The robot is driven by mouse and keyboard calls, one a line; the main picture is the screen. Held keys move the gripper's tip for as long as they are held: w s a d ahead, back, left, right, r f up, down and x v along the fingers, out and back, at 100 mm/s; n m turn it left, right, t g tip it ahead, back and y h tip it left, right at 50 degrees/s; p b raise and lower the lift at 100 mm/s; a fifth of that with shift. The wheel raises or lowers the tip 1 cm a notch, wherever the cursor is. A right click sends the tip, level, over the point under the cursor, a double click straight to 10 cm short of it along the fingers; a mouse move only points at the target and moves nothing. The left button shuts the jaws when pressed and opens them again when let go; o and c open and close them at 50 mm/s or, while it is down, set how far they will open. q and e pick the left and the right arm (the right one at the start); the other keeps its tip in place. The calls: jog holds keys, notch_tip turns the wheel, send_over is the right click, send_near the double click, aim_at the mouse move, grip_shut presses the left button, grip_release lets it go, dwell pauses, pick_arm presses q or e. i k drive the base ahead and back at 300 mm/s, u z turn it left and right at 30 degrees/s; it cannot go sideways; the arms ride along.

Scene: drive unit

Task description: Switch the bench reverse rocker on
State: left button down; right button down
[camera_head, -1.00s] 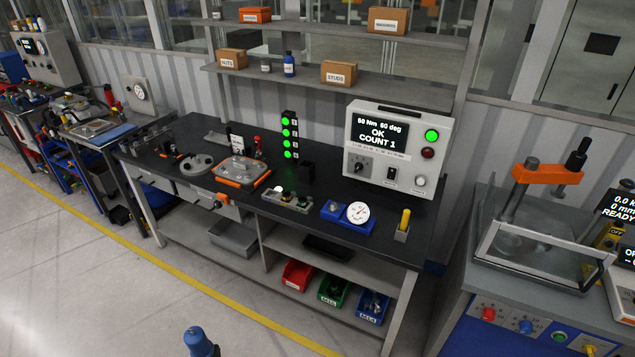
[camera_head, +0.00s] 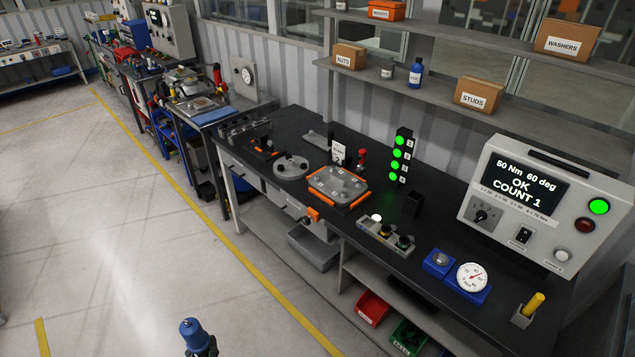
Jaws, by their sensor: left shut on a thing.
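The controller box (camera_head: 545,205) stands at the right of the black bench. Its screen (camera_head: 526,185) reads "50 Nm 60 deg OK COUNT 1". A small black rocker switch (camera_head: 523,235) sits on its lower front, between a dark rotary knob (camera_head: 483,214) and a pale round button (camera_head: 562,255); its label and setting are too small to tell. My left gripper (camera_head: 205,349) is at the bottom edge, mostly cut off, shut on a blue round-topped thing (camera_head: 190,329). It is over the floor, well away from the box. My right gripper is not in view.
A green lamp (camera_head: 598,206) is lit above a dark red one (camera_head: 585,225). Four-lamp green stack light (camera_head: 398,156), an orange-edged fixture (camera_head: 338,187), a dial gauge (camera_head: 471,277) and a yellow-handled tool (camera_head: 533,304) occupy the bench. The floor at left is clear.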

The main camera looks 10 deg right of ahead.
aim_at(523, 235)
jog(key=z, duration=0.55)
jog(key=i, duration=1)
jog(key=z, duration=0.85)
